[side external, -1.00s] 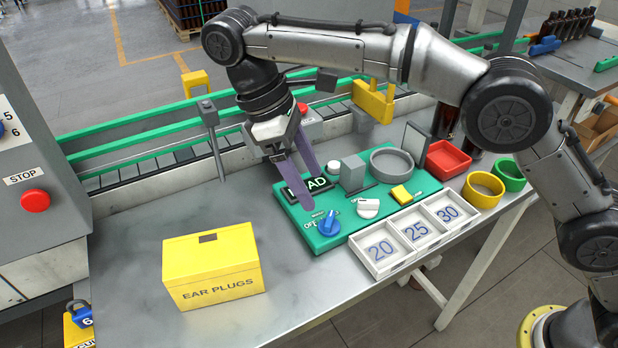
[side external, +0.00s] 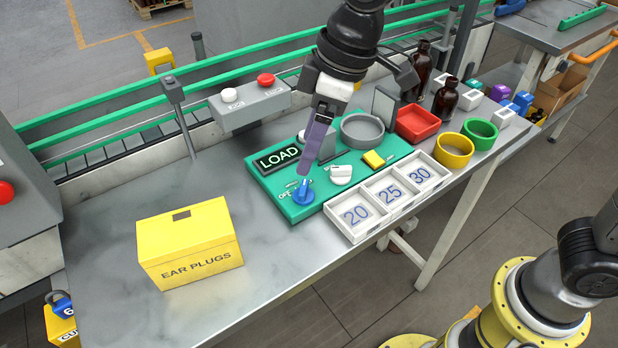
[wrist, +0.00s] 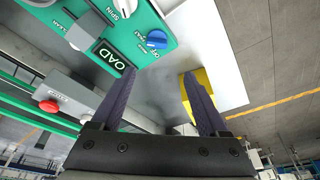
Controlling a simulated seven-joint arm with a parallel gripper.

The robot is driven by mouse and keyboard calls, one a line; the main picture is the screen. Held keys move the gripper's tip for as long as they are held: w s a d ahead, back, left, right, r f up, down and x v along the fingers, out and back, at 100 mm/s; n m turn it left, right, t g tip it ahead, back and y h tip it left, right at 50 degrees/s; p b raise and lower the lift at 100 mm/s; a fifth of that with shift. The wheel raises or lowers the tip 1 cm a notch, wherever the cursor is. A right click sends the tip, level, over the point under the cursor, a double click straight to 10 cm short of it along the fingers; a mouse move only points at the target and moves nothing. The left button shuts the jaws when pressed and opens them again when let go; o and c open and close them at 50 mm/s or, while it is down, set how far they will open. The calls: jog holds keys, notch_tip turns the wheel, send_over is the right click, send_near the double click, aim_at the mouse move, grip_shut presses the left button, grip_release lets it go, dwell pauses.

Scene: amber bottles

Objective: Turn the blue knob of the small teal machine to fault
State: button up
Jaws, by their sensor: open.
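The teal machine (side external: 262,180) lies flat on the metal table, with a lit LOAD display. Its blue knob (side external: 303,191) is at the front left corner, beside the word OFF; other small labels near it are too small to read. In the wrist view the blue knob (wrist: 157,39) is beyond my fingertips, not between them. My gripper (side external: 307,172) points down over the machine, its purple fingers overlapping the area just behind the knob. In the wrist view my gripper (wrist: 158,72) is open and empty. Which way the knob points is not clear.
A white knob (side external: 341,174), a yellow switch (side external: 373,159) and a grey ring (side external: 362,130) are on the machine. A white tray numbered 20, 25, 30 (side external: 375,232) lies along its front. A yellow EAR PLUGS box (side external: 190,250) stands left, with bare table between.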

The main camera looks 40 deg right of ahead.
aim_at(305, 186)
jog(key=s+d+r+t, duration=0.1)
jog(key=s+d+r, duration=0.2)
jog(key=d+r, duration=0.1)
jog(key=shift+m+y, duration=0.3)
jog(key=shift+y, duration=0.1)
jog(key=x, duration=1.4)
grip_shut()
